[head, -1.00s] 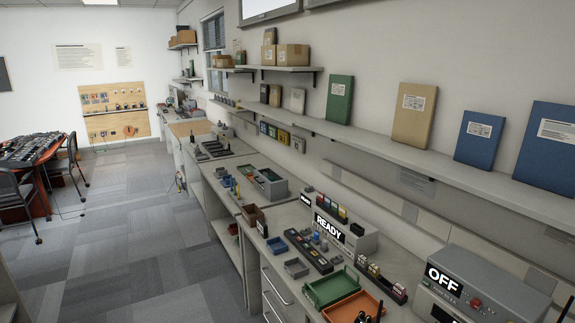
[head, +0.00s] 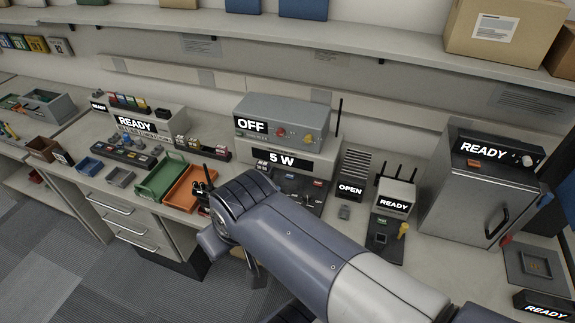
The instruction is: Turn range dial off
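No dial marked "range" can be made out. A grey box (head: 300,108) with an OFF display (head: 251,125), a red control (head: 281,132) and a yellow part (head: 308,138) sits on a pale unit with a 5 W display (head: 282,158) at the back of the bench. A dark panel with small controls lies in front of that unit, partly behind my arm. A large grey cabinet (head: 462,200) on the right has a READY display and a round knob (head: 528,161). My gripper (head: 254,272) hangs in front of the bench edge, mostly hidden by my arm; its fingers are unclear.
A green tray (head: 147,190) and an orange tray (head: 174,201) lie left of my arm. A small unit with antennas (head: 396,193) stands right of it. A shelf (head: 385,38) runs above the bench. Open floor (head: 70,260) is at lower left.

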